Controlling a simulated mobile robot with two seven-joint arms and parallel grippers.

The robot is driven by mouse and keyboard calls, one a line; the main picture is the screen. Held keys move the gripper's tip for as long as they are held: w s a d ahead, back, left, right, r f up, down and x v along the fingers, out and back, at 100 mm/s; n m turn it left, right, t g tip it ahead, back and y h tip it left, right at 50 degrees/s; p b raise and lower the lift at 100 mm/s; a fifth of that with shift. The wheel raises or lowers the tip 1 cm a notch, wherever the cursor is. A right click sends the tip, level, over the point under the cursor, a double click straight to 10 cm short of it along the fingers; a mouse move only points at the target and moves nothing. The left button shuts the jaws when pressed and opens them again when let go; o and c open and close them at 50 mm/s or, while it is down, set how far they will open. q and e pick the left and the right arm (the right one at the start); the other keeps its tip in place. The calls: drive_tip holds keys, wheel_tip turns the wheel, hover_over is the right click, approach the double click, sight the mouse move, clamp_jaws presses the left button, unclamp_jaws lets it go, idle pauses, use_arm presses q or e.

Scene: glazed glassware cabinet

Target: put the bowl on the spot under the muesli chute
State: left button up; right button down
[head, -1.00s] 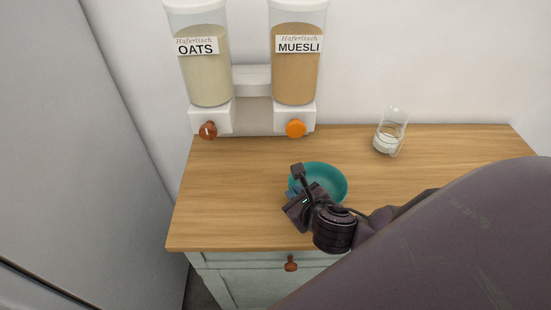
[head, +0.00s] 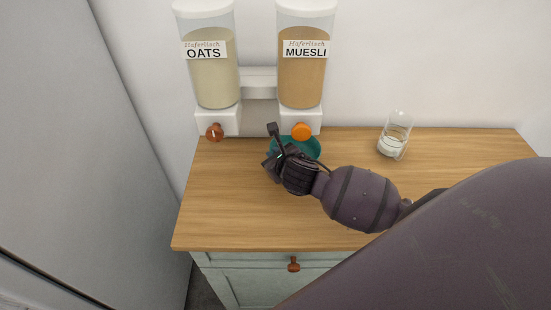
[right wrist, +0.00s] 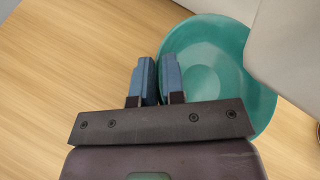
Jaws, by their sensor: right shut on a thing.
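The teal bowl (head: 308,146) is upright at the back of the wooden top, below the muesli dispenser (head: 302,72) and its orange knob (head: 301,131). My right gripper (head: 273,160) is shut on the bowl's left rim. In the right wrist view, the blue fingers (right wrist: 157,80) pinch the near left rim of the bowl (right wrist: 205,70), and a pale block covers its upper right part. My gripper and wrist hide part of the bowl in the head view. I cannot tell whether its base touches the wood. My left gripper is not in view.
The oats dispenser (head: 211,75) with a brown knob (head: 214,132) hangs to the left. A clear glass jar (head: 395,135) stands on the wooden top (head: 225,215) to the right. The top's front left is clear. A grey panel (head: 90,150) stands at the left.

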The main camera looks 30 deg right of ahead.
drive_tip(key=shift+s+f, duration=0.2)
drive_tip(key=shift+f, duration=0.35)
drive_tip(key=shift+s, duration=0.1)
drive_tip(key=c, duration=1.2)
unclamp_jaws()
drive_tip(key=shift+f, duration=0.15)
drive_tip(key=v, duration=1.2)
